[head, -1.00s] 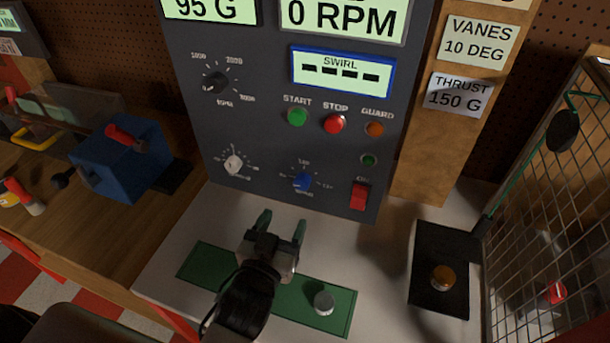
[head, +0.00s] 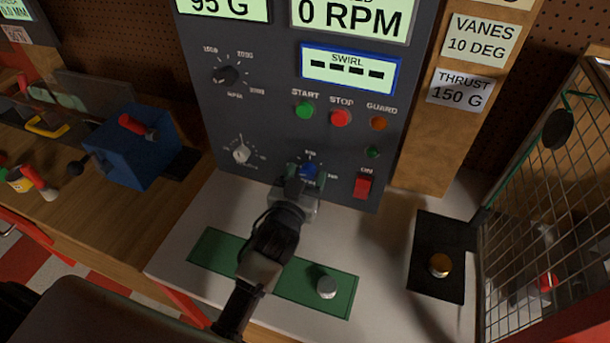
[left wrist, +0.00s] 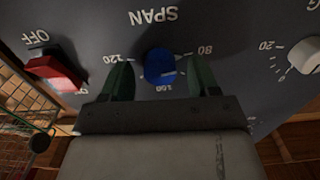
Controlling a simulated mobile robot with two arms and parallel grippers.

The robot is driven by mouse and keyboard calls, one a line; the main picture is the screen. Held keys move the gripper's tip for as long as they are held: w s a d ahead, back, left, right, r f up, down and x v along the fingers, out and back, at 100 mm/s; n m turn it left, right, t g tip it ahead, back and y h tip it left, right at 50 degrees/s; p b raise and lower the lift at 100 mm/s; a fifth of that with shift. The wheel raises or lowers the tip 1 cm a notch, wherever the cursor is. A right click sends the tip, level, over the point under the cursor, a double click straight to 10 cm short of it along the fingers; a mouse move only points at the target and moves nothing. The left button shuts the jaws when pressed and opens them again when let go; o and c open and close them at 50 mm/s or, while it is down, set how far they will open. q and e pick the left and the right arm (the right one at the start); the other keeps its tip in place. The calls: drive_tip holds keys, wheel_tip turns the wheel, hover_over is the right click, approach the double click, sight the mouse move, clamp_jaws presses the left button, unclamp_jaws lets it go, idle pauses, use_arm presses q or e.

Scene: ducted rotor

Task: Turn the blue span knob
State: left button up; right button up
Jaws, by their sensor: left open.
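The blue span knob (head: 308,171) sits low on the dark control panel (head: 270,135), partly hidden by my gripper in the head view. In the left wrist view the blue knob (left wrist: 160,67) shows between my two green fingers, under the word SPAN and among the marks 80, 100 and 120. My left gripper (head: 305,177) is open, with one finger on each side of the knob. A gap shows between the knob and each finger in the wrist view. My right gripper is not in view.
A white knob (head: 241,152) is left of the blue knob, and a red ON switch (head: 362,187) is right of it. A green mat (head: 215,252) with a silver weight (head: 327,287) lies below. A mesh guard (head: 545,220) stands at the right.

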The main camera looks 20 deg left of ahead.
use_arm(q)
drive_tip(key=c, duration=0.9)
drive_tip(key=shift+r+m+p, duration=0.1)
drive_tip(key=shift+m+p, duration=0.3)
drive_tip(key=shift+m, duration=1.6)
drive_tip(key=o, duration=0.9)
drive_tip(key=s+b, duration=0.2)
drive_tip(key=s, duration=0.9)
drive_tip(key=shift+a, duration=0.15)
